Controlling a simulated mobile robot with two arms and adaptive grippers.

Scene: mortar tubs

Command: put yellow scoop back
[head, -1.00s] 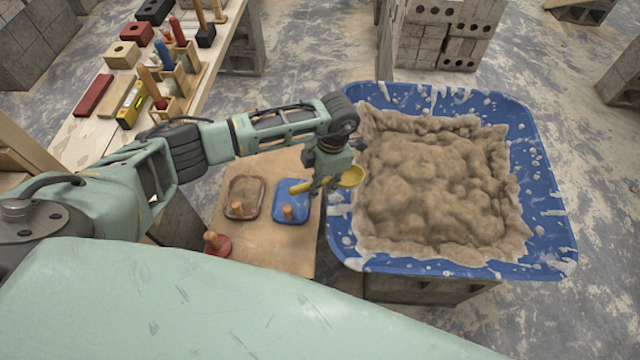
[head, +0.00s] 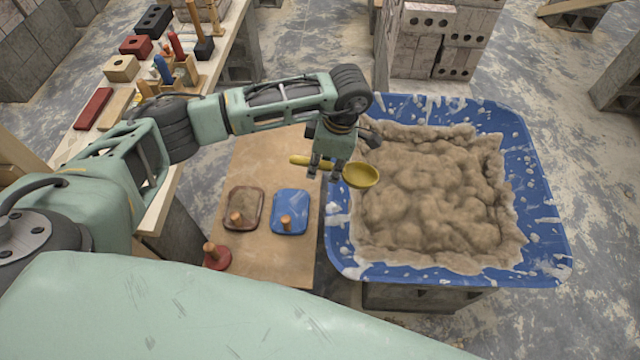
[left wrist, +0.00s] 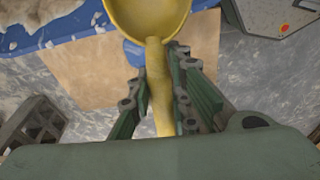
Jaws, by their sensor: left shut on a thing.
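The yellow scoop (head: 361,176) is in the head view, its round bowl over the left rim of the blue mortar tub (head: 345,262). My left gripper (head: 324,172) is shut on the scoop's handle, and the handle's end sticks out to the left of the fingers. In the left wrist view the scoop (left wrist: 146,18) has its bowl at the top and its handle running down between the fingers of my left gripper (left wrist: 160,88). The bowl looks empty. My right gripper is not in view.
The tub is heaped with brown mortar (head: 440,190). A brown board (head: 270,258) left of it holds a blue float (head: 291,210), a brown float (head: 243,206) and a red-based tool (head: 216,257). A bench with tools and bricks stands at upper left.

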